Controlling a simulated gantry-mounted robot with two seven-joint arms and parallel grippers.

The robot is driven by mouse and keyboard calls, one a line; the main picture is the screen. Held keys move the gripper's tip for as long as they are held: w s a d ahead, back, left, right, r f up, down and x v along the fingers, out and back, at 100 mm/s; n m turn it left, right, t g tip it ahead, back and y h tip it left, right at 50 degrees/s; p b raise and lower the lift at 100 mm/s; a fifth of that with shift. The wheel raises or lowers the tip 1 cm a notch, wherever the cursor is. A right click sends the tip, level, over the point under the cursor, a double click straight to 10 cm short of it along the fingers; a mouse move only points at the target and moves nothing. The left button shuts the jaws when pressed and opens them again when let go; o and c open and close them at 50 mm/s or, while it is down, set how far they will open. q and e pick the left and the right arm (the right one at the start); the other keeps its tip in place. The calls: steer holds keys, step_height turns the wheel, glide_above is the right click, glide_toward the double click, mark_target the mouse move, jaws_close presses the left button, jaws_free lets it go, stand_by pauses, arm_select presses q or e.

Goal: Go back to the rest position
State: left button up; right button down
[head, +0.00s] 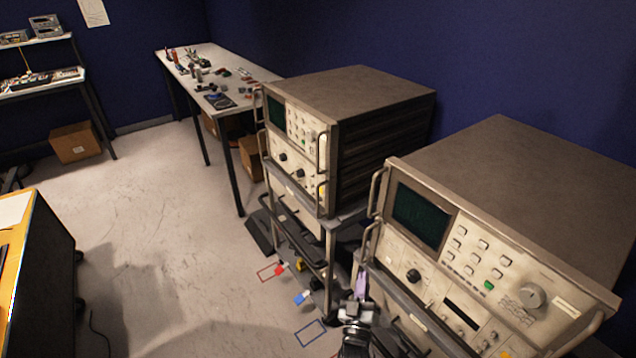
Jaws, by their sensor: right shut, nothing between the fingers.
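My right gripper (358,309) shows at the bottom centre, in front of the large instrument (520,180) at the right and low beside its cart. Its fingers are shut and nothing shows between them. A small lilac shape (362,285) shows just above the gripper; I cannot tell what it is. My left gripper is not in view.
A second instrument (345,90) stands on a cart left of the large one. Small red (281,269) and blue (302,297) pieces lie near outlined floor rectangles. A workbench (215,75) is behind; an orange-topped desk (22,225) is at left. The floor (160,210) between is clear.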

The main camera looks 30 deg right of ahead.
steer(key=s+d+f+n+y, duration=0.2)
steer(key=s+f+n+y, duration=0.15)
steer(key=s+f, duration=0.45)
steer(key=s+a+r+g+y, duration=0.2)
steer(key=s+a+g+y, duration=0.4)
steer(key=s, duration=0.4)
steer(key=s+a+r+g+y, duration=0.2)
steer(key=s+a+g+y, duration=0.2)
steer(key=s+a+g, duration=0.45)
step_height(320, 180, up, 35)
steer(key=s+d+t+p, duration=0.1)
steer(key=p, duration=3.4)
steer(key=shift+s+d, duration=0.2)
steer(key=shift+d, duration=0.1)
steer(key=shift+r+n, duration=0.1)
steer(key=shift+n, duration=0.15)
steer(key=shift+d, duration=0.1)
